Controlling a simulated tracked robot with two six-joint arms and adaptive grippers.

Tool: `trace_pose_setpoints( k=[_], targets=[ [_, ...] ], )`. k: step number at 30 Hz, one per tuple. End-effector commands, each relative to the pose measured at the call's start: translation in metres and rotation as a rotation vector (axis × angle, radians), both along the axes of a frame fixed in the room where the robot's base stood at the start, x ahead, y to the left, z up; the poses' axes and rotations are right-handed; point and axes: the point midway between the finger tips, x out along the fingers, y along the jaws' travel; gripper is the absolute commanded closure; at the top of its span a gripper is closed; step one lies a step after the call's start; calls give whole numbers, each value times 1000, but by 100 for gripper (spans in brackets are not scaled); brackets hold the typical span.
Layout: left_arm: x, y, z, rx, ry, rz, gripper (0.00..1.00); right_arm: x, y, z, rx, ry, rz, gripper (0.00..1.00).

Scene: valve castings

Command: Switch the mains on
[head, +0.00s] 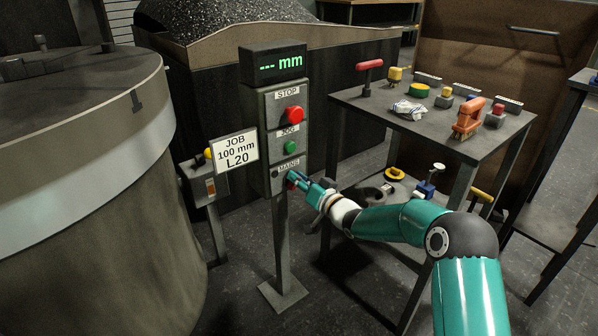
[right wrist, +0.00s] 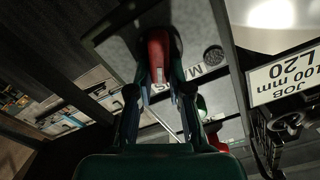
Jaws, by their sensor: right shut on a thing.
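The control post (head: 270,130) stands in the middle of the head view, with a display (head: 279,64) on top reading "--- mm" in green. Down its face are a red STOP button (head: 294,114), a green JOG button (head: 290,147) and a MAINS label (head: 289,166). My right gripper (head: 295,181) is at the panel just below the MAINS label. In the right wrist view, which is upside down, it is shut on a red mains handle (right wrist: 159,52), with a finger on each side. In the head view the gripper mostly hides the handle. My left gripper is not in view.
A sign (head: 235,151) reading "JOB 100 mm L20" stands left of the post, above a small grey box (head: 205,183). A large round drum (head: 75,200) fills the left. A table (head: 400,125) with several tools stands right, above my right arm.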

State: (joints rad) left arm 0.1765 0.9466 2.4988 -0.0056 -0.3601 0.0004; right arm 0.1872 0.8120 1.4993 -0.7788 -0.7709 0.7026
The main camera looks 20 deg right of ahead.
Motion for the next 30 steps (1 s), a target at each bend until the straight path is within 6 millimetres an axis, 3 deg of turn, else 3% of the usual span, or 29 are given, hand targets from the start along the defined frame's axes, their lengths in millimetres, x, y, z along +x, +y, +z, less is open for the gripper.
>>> trace_pose_setpoints(
  k=[12,30],
  targets=[
    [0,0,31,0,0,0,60,4,-9,1,374,129,-8,100],
    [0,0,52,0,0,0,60,6,-12,-10,875,309,-6,100]
  ],
)
